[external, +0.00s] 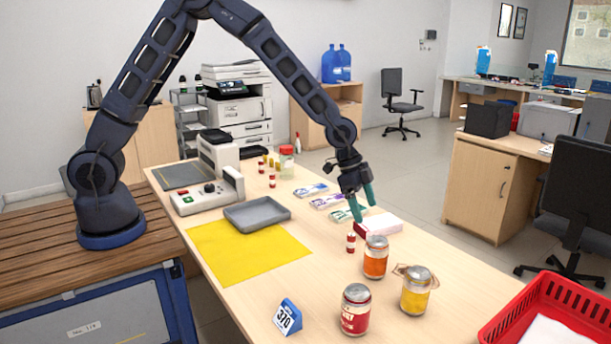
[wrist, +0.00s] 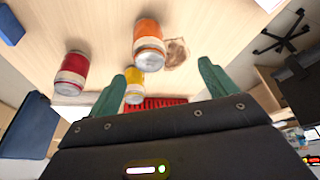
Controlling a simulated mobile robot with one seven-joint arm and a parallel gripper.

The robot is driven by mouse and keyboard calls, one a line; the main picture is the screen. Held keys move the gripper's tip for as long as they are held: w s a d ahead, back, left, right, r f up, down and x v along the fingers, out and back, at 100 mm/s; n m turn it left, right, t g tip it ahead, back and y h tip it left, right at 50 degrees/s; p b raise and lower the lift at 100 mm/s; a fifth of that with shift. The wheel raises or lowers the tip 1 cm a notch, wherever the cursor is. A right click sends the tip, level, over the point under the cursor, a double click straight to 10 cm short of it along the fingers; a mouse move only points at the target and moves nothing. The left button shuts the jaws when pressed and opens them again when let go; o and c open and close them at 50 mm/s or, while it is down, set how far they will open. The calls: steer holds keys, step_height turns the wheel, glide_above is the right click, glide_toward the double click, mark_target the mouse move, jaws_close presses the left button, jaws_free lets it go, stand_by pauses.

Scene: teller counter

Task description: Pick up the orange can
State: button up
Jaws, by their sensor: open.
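The orange can (external: 376,257) stands upright on the counter, with a cream label band and a grey lid. It also shows in the wrist view (wrist: 148,42), ahead of my fingers and a little left of the middle between them. My gripper (external: 364,204) is open and empty, above and behind the can in the external view, over a white and red box. In the wrist view its two green fingers (wrist: 163,78) are spread apart, and the can is not between them. A yellow can (external: 415,291) and a red can (external: 355,309) stand close to the orange can.
A small red and white roll (external: 351,242) stands beside the white and red box (external: 379,226). A blue 370 sign (external: 288,317), a red basket (external: 560,314), a yellow sheet (external: 242,251) and a grey tray (external: 257,213) are nearby. Banknote bundles (external: 327,201) lie behind.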

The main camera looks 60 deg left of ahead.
mark_target(376, 238)
steer(key=d+f, duration=0.2)
steer(key=shift+d+f, duration=0.35)
steer(key=shift+f, duration=0.05)
steer(key=x, duration=0.5)
steer(key=shift+s+d+f, duration=0.1)
steer(key=shift+d+f, duration=0.05)
steer(key=shift+s+x, duration=0.2)
steer(key=shift+x, duration=1.1)
steer(key=shift+s+x, duration=0.25)
steer(key=shift+x, duration=1.1)
steer(key=shift+d, duration=0.2)
steer(key=c, duration=1.4)
